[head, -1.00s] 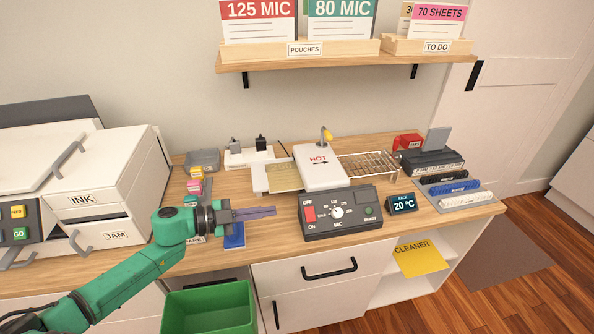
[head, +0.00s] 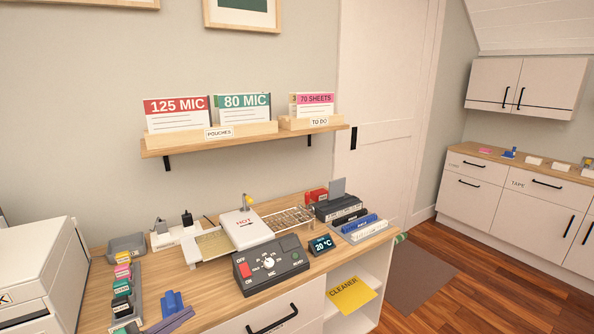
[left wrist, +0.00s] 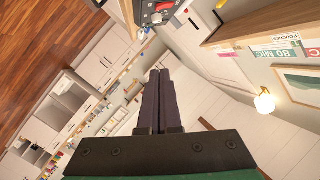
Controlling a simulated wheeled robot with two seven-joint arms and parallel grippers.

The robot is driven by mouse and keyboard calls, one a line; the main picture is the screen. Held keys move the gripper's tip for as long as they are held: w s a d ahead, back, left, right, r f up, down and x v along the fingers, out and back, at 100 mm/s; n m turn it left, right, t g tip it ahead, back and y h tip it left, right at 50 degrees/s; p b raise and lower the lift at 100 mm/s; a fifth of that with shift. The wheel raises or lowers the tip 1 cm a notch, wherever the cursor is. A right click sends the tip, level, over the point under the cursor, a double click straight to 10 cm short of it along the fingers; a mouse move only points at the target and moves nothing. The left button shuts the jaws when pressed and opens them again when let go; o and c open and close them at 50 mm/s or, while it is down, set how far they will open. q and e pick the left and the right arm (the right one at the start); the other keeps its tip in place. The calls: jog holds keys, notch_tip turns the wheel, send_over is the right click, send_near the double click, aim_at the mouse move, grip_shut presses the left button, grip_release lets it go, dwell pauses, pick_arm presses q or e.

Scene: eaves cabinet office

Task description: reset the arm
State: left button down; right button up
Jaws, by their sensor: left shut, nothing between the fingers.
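My left gripper (head: 186,314) shows at the lower left of the head view, with only its dark purple fingers visible over the desk's front part, close to a blue object (head: 172,301). I cannot tell whether they touch. In the left wrist view the left gripper (left wrist: 160,74) has its two dark fingers together, shut and empty, pointing up across the picture. The rest of the left arm is out of the head view. My right gripper is in neither view.
A shelf (head: 245,141) hangs above. Open floor (head: 470,285) lies right, before white cabinets (head: 505,194).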

pick_arm(q)
jog(key=s+a+f+n+g+y, duration=0.2)
jog(key=s+a+f+n+y, duration=0.2)
jog(key=f+n+y, duration=0.65)
jog(key=s+d+f+n+g, duration=0.1)
jog(key=s+d+f+g, duration=0.2)
jog(key=s, duration=0.5)
jog(key=s+d+n+g, duration=0.2)
jog(key=s+d+g, duration=0.1)
jog(key=s+g, duration=0.3)
jog(key=s+f+p, duration=0.1)
jog(key=s+f, duration=0.1)
jog(key=f, duration=0.9)
jog(key=s+f, duration=0.2)
jog(key=f, duration=1)
jog(key=s+a+f+g+p, duration=0.1)
jog(key=s+a+f, duration=0.2)
jog(key=s+f, duration=1)
jog(key=s, duration=0.3)
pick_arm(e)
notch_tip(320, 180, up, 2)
